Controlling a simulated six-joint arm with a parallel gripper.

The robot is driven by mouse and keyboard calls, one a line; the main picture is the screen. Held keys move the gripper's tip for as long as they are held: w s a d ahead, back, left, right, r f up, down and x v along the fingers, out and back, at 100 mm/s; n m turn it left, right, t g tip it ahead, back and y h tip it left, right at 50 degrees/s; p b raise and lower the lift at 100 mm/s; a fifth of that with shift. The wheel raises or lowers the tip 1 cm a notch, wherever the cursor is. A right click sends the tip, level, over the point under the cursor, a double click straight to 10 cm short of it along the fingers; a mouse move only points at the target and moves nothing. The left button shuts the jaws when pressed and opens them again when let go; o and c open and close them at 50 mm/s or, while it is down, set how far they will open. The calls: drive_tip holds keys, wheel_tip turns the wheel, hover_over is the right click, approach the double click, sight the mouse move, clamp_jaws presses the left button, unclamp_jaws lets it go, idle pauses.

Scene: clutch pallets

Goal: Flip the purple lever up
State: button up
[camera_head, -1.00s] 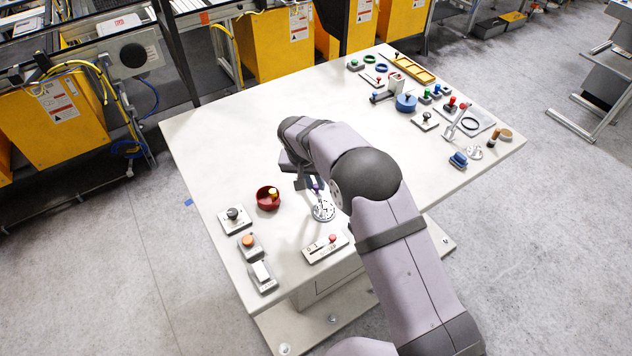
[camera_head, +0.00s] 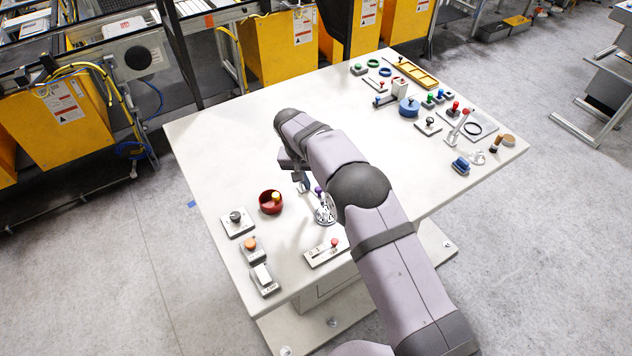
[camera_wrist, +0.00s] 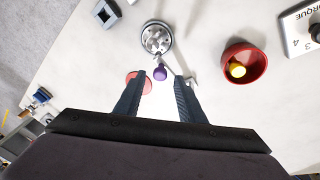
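The purple lever's knob (camera_head: 319,191) shows in the head view above a round, perforated metal base (camera_head: 326,212) at the table's front part. In the wrist view the purple knob (camera_wrist: 160,73) is at the end of a short stem reaching from the metal base (camera_wrist: 157,37) towards my gripper. My gripper (camera_wrist: 158,80) is open, with one finger on each side of the knob's line. The knob appears at or just beyond the fingertips, and I see no contact. In the head view my gripper (camera_head: 301,183) is just left of the knob, partly hidden by my arm.
A red bowl with a yellow knob (camera_head: 270,201) stands left of the lever. A slider panel with a red knob (camera_head: 327,251) is in front. Several switch boxes line the left edge, and several controls crowd the right back. The table's middle back is clear.

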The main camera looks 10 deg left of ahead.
drive_tip(key=b+v, duration=0.3)
drive_tip(key=v, duration=0.4)
drive_tip(key=shift+r, duration=0.2)
idle(0.5)
drive_tip(key=s+d+r+g, duration=0.1)
drive_tip(key=s+d, duration=0.2)
drive_tip(key=d, duration=0.6)
drive_tip(key=s+d+r+g, duration=0.1)
drive_tip(key=s+d, duration=0.2)
drive_tip(key=d, duration=0.6)
drive_tip(key=s+d+f, duration=0.1)
drive_tip(key=s+d, duration=0.3)
drive_tip(key=s, duration=0.3)
drive_tip(key=s+d+f+y, duration=0.1)
drive_tip(key=s+d, duration=0.3)
drive_tip(key=s, duration=0.3)
drive_tip(key=s+d+f+y, duration=0.1)
drive_tip(key=s+d, duration=0.3)
drive_tip(key=s, duration=0.3)
drive_tip(key=shift+s+d+f, duration=0.25)
drive_tip(key=shift+s+d, duration=0.05)
drive_tip(key=shift+d, duration=0.1)
